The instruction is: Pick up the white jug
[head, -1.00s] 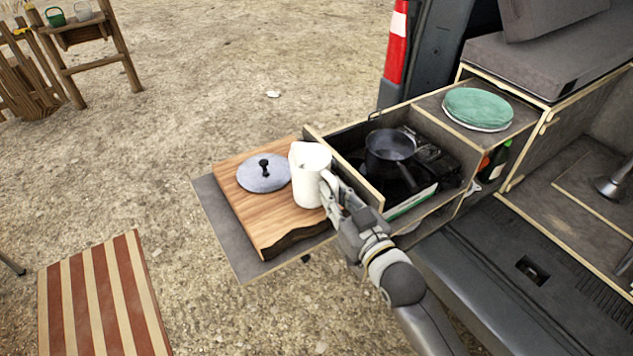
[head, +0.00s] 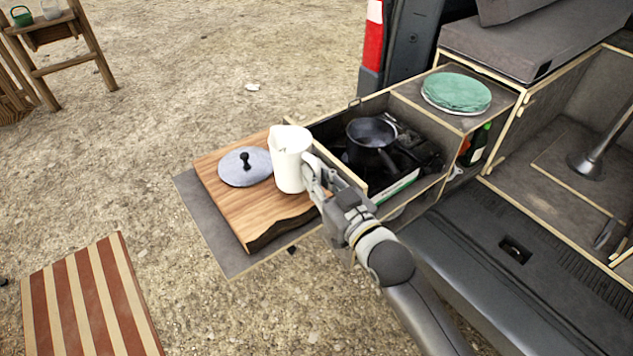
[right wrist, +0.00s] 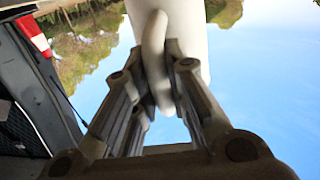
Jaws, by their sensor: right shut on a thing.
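The white jug (head: 289,158) is upright over the right part of the wooden board (head: 222,205) in the head view. I cannot tell whether its base touches the board. My right gripper (head: 312,176) comes from the lower right and is shut on the jug's handle. In the right wrist view the handle (right wrist: 154,60) sits between the two fingers (right wrist: 158,85), with the jug's body (right wrist: 190,22) behind it. My left gripper is not in view.
A grey lid with a black knob (head: 244,167) lies on the board left of the jug. A dark pot (head: 371,135) stands on the stove in the drawer box to the right. A green-topped round stack (head: 456,92) lies farther right. A striped surface (head: 90,300) is at lower left.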

